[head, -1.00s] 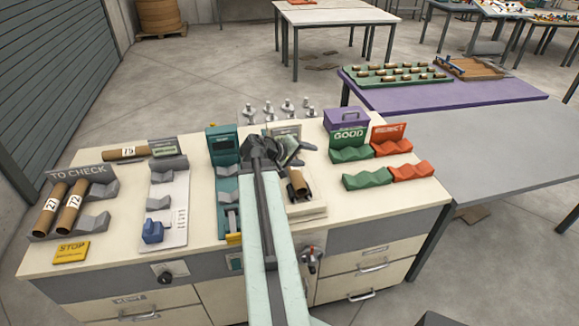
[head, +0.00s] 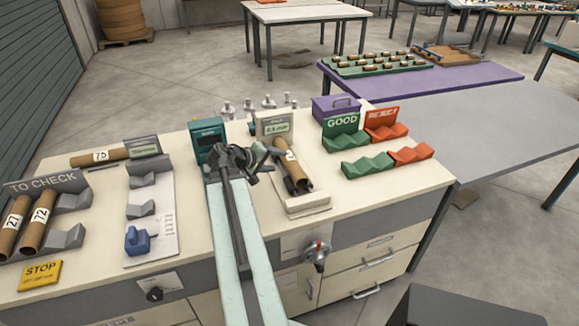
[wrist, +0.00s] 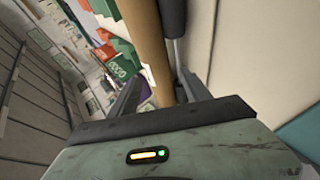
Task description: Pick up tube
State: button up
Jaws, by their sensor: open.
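A brown cardboard tube (head: 292,168) with a white label lies tilted in the cradle of a cream gauge (head: 274,124) with a lit green display; its number is unreadable. My gripper (head: 243,160) is open and empty, left of that tube in the head view. In the wrist view a brown tube (wrist: 148,50) stretches away just beyond and between my open fingers (wrist: 158,92); I cannot tell any contact. Tubes 27 (head: 13,225) and 72 (head: 38,222) lie in the TO CHECK rack (head: 42,184). Tube 75 (head: 98,156) lies at the back left.
A teal device (head: 208,136) stands just behind my gripper. Green GOOD (head: 368,163) and red REJECT (head: 410,154) racks are empty at right. Metal pegs (head: 248,106) stand behind.

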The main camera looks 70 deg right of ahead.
aim_at(284, 159)
jog(key=b+x, duration=0.1)
jog(key=x, duration=0.1)
jog(key=shift+d+f, duration=0.15)
jog(key=shift+d, duration=0.05)
jog(key=b+x, duration=0.3)
jog(key=x, duration=0.2)
jog(key=shift+d, duration=0.3)
jog(key=shift+s+r, duration=0.1)
jog(key=shift+r, duration=0.1)
grip_shut()
notch_tip(284, 159, up, 18)
jog(key=p, duration=1.8)
